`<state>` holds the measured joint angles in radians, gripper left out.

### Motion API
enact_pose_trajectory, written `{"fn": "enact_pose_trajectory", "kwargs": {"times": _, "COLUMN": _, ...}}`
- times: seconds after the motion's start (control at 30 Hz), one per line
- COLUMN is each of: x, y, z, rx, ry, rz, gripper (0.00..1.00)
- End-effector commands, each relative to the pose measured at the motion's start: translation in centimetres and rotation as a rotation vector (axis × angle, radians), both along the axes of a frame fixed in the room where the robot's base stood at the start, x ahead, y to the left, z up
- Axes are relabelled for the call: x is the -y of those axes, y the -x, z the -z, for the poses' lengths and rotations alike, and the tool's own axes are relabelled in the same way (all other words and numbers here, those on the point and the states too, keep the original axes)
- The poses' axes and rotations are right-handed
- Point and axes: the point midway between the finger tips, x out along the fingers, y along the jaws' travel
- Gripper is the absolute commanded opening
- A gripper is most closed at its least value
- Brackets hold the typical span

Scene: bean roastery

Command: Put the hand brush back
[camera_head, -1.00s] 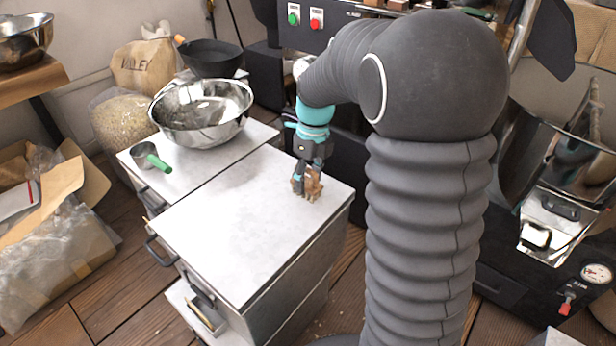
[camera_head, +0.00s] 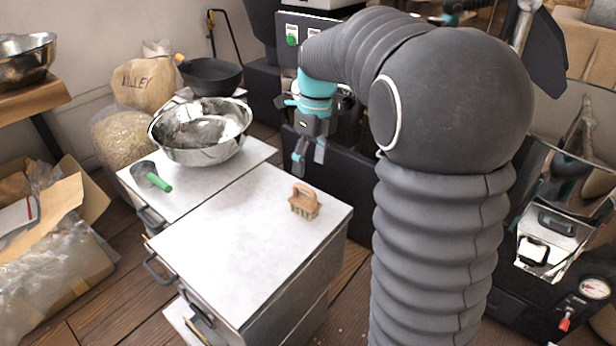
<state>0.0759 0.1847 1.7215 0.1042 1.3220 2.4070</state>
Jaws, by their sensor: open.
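The hand brush (camera_head: 304,202), with a wooden handle and pale bristles, stands upright, bristles down, on the white top of the metal cabinet (camera_head: 232,251), near its far right corner. My gripper (camera_head: 309,163) is open and empty. It hangs above and a little behind the brush, apart from it, with its fingers pointing down.
Left of the brush's cabinet, a second white top (camera_head: 208,177) bears a large steel bowl (camera_head: 201,133) and a green-handled scoop (camera_head: 151,177). A black pan (camera_head: 209,77) stands behind the bowl. An open cardboard box (camera_head: 72,200) lies at left. Most of the cabinet top is clear.

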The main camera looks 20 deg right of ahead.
Motion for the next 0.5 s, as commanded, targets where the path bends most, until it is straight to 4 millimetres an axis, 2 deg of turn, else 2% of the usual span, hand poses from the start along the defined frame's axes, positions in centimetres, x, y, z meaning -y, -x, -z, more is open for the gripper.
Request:
{"fn": "enact_pose_trajectory", "kwargs": {"times": 0.1, "x": 0.2, "y": -0.1, "z": -1.4, "rx": 0.001, "ry": 0.000, "rz": 0.000, "gripper": 0.69}}
{"fn": "enact_pose_trajectory", "kwargs": {"times": 0.27, "x": 0.2, "y": 0.1, "z": -2.3, "rx": 0.007, "ry": 0.000, "rz": -0.018, "gripper": 0.69}}
{"fn": "enact_pose_trajectory", "kwargs": {"times": 0.37, "x": 0.1, "y": 1.0, "z": -2.9, "rx": 0.035, "ry": 0.000, "rz": -0.099, "gripper": 0.69}}
{"fn": "enact_pose_trajectory", "kwargs": {"times": 0.5, "x": -0.2, "y": 3.5, "z": -4.0, "rx": 0.112, "ry": 0.009, "rz": -0.334, "gripper": 0.69}}
